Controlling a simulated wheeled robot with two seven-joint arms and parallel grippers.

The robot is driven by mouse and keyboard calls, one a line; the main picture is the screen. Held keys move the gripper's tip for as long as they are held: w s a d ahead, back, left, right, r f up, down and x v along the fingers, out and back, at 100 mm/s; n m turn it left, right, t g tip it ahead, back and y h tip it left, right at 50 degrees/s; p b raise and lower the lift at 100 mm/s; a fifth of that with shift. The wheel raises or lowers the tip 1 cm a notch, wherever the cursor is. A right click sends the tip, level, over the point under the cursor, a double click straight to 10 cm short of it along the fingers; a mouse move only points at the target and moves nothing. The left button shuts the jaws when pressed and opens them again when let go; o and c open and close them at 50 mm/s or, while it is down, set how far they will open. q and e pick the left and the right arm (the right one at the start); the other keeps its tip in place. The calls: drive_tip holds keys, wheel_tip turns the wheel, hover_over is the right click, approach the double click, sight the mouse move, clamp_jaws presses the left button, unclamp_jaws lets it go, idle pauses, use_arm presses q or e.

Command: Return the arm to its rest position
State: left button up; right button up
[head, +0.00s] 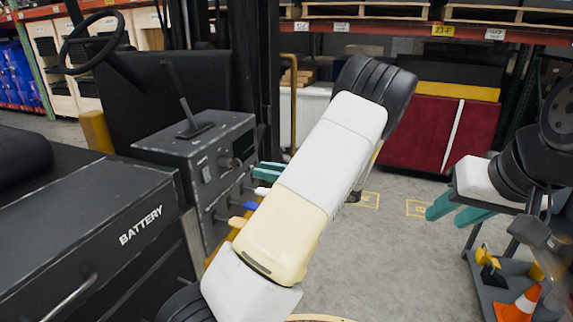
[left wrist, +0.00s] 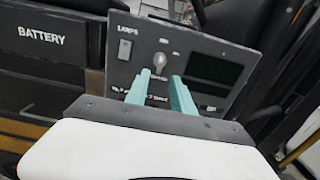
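My left arm (head: 322,165) crosses the middle of the head view, its links white and cream. My left gripper (head: 258,180) has teal fingers and is in front of the grey vehicle's control panel (head: 215,195). In the left wrist view the two fingertips (left wrist: 160,80) are apart with nothing between them, just below a round knob (left wrist: 160,62). Whether they touch the panel cannot be told. My right gripper (head: 455,208), at the right of the head view, has its teal fingers apart and empty.
The panel has a lamps switch (left wrist: 125,50) and a dark screen (left wrist: 214,70). A black battery box (head: 90,235) is at the left. A cart with an orange cone (head: 520,303) is at the lower right. Red panels (head: 440,135) stand behind. The grey floor between is mostly clear.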

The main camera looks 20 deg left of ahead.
use_arm(q)
drive_tip(key=s+n+g+h, duration=0.3)
drive_tip(key=s+n+h, duration=0.6)
drive_tip(key=s, duration=0.4)
drive_tip(key=s+d+r+n+t+h, duration=0.8)
drive_tip(key=s+d+r+n+h, duration=0.1)
drive_tip(key=s+d+r+h, duration=0.2)
drive_tip(key=shift+s+d+r, duration=0.25)
drive_tip(key=shift+s+d, duration=0.1)
drive_tip(key=shift+d, duration=0.55)
